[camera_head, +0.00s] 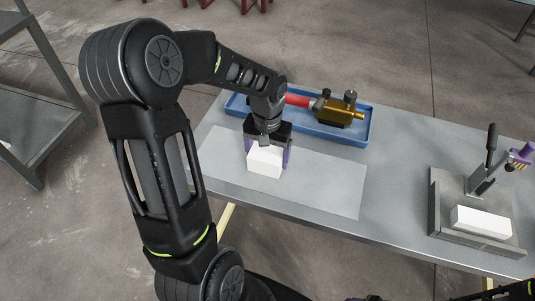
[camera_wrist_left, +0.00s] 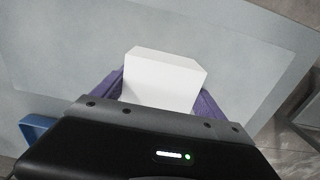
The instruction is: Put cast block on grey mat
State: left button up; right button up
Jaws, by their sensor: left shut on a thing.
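The white cast block (camera_head: 265,161) is between the purple fingers of my left gripper (camera_head: 266,160), which is shut on it. It is over the light grey mat (camera_head: 325,193) on the table. I cannot tell whether the block touches the mat. In the left wrist view the white block (camera_wrist_left: 163,80) sits between the purple fingers of the left gripper (camera_wrist_left: 163,92), with the pale mat (camera_wrist_left: 60,45) beyond it. My right gripper is not clearly in view; only a dark arm part shows at the lower right edge of the head view.
A blue tray (camera_head: 340,135) behind the mat holds a red and brass tool (camera_head: 340,109). At the right, a grey fixture (camera_head: 445,205) with a lever clamp (camera_head: 487,165) holds another white block (camera_head: 482,222). A metal shelf (camera_head: 45,130) stands at the left. The mat's right part is clear.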

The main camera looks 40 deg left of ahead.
aim_at(267, 151)
pick_arm(q)
jog(key=shift+f, duration=0.1)
jog(key=o, duration=1.9)
jog(key=shift+o, duration=0.2)
jog(key=shift+r, duration=0.2)
notch_tip(267, 151, up, 12)
jog(key=shift+r, duration=0.1)
